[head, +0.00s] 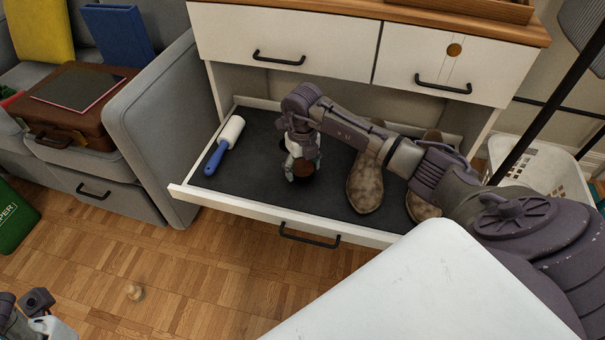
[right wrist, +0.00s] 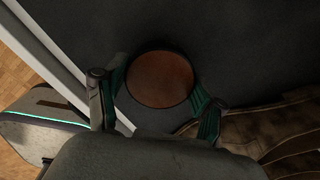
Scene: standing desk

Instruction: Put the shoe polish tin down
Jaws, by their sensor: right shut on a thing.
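The shoe polish tin (right wrist: 160,79) is round with a brown top and a dark rim. In the right wrist view it sits between the two fingers of my right gripper (right wrist: 160,100), which is shut on it. In the head view the tin (head: 303,169) shows below my right gripper (head: 302,166), over the dark floor of the open drawer (head: 253,175). I cannot tell whether the tin touches the drawer floor. My left gripper (head: 38,312) is at the bottom left corner, partly cut off, and its fingers do not show clearly.
A blue and white lint roller (head: 225,143) lies in the drawer's left part. A pair of brown mottled shoes (head: 366,183) stands to the right of the tin. The drawer's white front edge (head: 300,222) is near.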

